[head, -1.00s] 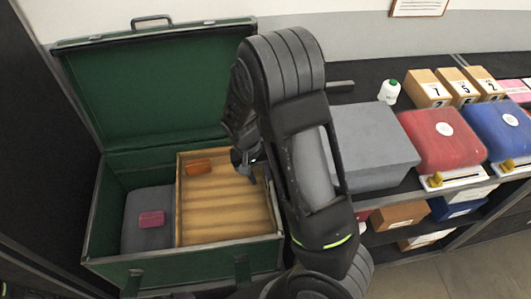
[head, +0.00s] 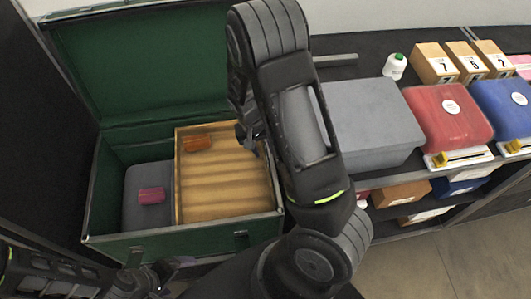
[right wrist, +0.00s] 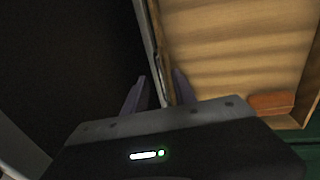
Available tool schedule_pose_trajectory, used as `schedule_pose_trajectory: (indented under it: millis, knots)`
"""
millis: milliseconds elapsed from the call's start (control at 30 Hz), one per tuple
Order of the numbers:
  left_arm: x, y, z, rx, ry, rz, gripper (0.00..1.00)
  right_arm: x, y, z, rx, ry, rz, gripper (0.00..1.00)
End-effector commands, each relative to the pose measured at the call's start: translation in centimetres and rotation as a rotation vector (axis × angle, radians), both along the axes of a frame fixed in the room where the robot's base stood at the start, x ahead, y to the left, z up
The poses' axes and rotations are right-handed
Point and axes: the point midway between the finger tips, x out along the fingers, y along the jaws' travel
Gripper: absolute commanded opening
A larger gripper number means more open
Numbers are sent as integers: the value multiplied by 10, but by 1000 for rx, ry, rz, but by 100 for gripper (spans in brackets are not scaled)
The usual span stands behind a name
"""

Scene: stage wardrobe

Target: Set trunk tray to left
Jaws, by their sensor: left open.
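The green trunk (head: 100,240) stands open at the left in the head view, lid raised. The wooden trunk tray (head: 225,195) sits in its right part, with an orange block (head: 197,143) in its far left corner. My right gripper (head: 246,145) is at the tray's right side, partly hidden by my arm. In the right wrist view its two fingers (right wrist: 160,88) stand apart, on either side of the tray's edge (right wrist: 158,50), with gaps showing. My left gripper (head: 160,275) is low in front of the trunk, open and apart from the tray.
Left of the tray, a grey item (head: 148,195) with a magenta block (head: 151,195) on it lies lower in the trunk. A grey box (head: 375,120), a red case (head: 447,118) and a blue case (head: 505,108) stand on the shelf to the right.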

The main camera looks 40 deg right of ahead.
Motion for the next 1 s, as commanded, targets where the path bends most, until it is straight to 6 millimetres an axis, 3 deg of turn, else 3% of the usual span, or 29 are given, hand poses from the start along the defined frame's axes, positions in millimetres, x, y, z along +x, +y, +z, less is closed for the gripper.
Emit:
schedule_pose_trajectory:
  millis: [200,567,1000]
  knots:
    - [0,0,1,0,0,0,100,-3,-5,-28,-1,1,-1,33]
    - [0,0,1,0,0,0,100,-3,-6,-34,1,0,0,33]
    - [0,0,1,0,0,0,100,-3,-6,-34,1,0,0,0]
